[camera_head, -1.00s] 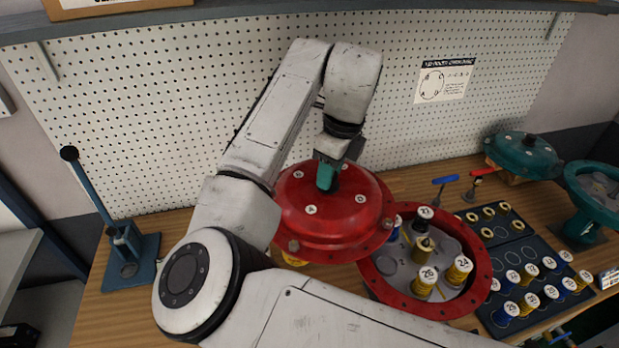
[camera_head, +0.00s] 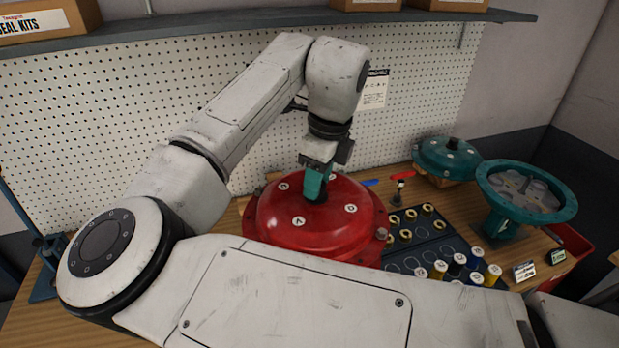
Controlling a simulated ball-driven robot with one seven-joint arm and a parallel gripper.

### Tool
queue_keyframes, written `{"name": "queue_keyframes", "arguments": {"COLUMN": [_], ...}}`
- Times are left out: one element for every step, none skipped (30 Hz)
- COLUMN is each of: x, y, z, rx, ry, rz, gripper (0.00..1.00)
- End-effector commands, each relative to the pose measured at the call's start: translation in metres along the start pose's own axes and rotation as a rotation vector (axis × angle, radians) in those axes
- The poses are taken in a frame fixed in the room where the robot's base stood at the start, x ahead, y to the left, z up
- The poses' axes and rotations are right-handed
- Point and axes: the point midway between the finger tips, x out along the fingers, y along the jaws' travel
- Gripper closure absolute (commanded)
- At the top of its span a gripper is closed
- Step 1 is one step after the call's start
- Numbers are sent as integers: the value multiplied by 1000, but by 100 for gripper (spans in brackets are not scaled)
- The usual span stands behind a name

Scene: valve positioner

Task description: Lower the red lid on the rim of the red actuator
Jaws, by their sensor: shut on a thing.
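The red lid (camera_head: 272,220) is a domed red disc with white lettered spots, in the middle of the head view. My gripper (camera_head: 316,186), with teal fingers, is shut on the knob at the top of the lid; the knob is mostly hidden by the fingers. The red actuator is not visible now; the lid and my arm cover the area in front. I cannot tell whether the lid touches the actuator's rim.
A dark tray (camera_head: 450,236) with brass rings and numbered spools lies right of the lid. A teal lid (camera_head: 446,157) and an open teal actuator (camera_head: 526,194) stand farther right. A pegboard (camera_head: 200,130) rises behind the wooden bench.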

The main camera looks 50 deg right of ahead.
Motion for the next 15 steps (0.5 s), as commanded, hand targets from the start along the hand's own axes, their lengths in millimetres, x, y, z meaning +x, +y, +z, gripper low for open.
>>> {"name": "queue_keyframes", "arguments": {"x": [-1,-1,0,1,1,3,4,5,6,8,9,11,12,14,17], "y": [0,0,0,0,0,0,0,0,0,0,0,0,0,0,0], "z": [0,0,0,0,0,0,-1,-1,-1,-1,-1,-2,-2,-2,-3], "rx": [0,0,0,0,0,0,0,1,1,1,1,1,0,0,1], "ry": [-2,-1,-1,-1,-1,-1,-1,-1,0,0,0,-1,-1,-1,-1], "rz": [-2,-2,-2,-2,-2,-2,-2,-2,-2,-2,-2,-2,-2,-2,-2], "gripper": [100,100,100,100,100,100,100,100,100,100,100,100,100,100,100]}}
